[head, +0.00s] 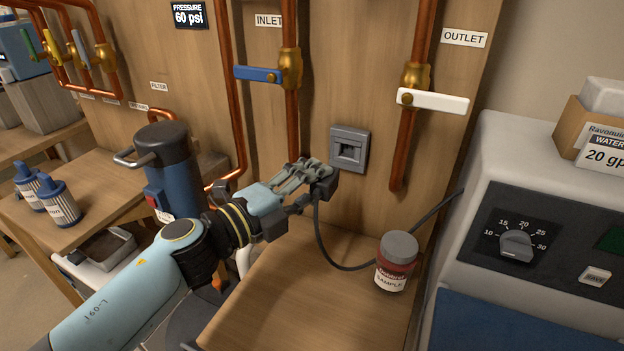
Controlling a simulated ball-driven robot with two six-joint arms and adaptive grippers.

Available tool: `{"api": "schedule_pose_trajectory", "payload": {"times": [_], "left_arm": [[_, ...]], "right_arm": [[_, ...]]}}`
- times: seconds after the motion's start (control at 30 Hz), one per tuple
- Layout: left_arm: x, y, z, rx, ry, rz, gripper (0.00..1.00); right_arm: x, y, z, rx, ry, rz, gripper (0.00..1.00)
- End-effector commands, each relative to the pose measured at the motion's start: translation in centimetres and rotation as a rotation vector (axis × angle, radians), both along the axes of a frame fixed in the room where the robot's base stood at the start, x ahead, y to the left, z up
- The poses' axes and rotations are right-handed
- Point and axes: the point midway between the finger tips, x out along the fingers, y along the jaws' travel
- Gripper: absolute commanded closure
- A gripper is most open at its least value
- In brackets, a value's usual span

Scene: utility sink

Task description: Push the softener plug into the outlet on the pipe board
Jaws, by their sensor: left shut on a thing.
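The grey outlet (349,150) is a square socket on the wooden pipe board (350,60), between the two copper pipes. My left gripper (322,175) is shut on the dark softener plug (325,187), just left of and below the outlet. The plug looks apart from the socket; its front face is partly hidden by the fingers. A black cord (322,240) hangs from the plug, loops down behind the sample jar and rises to the right to the softener. My right gripper is not in view.
A red sample jar (395,264) with a grey lid stands on the wooden bench (285,290). The white softener (530,150) stands right. A blue filter housing (170,175) is left. The blue inlet lever (258,74) and white outlet lever (433,101) stick out above the socket.

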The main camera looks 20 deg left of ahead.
Motion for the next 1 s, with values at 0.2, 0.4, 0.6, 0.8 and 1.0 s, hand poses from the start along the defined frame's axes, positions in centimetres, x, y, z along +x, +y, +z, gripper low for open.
{"api": "schedule_pose_trajectory", "payload": {"times": [0.2, 0.4, 0.6, 0.8, 1.0], "left_arm": [[2.2, -0.1, 0.2, -0.001, -0.004, 0.0, 1.0], [4.2, -0.1, 0.1, 0.0, -0.003, 0.0, 1.0], [5.4, -0.2, 0.1, 0.0, -0.002, 0.0, 1.0], [5.7, -0.2, 0.1, 0.0, -0.003, 0.0, 1.0], [5.7, -0.2, 0.1, 0.0, -0.003, 0.0, 1.0]], "right_arm": [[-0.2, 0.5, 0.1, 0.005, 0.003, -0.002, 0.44], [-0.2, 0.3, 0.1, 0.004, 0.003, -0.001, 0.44], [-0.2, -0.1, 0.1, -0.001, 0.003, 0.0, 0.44], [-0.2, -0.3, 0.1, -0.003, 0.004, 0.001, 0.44], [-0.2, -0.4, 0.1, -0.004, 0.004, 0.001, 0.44]]}}
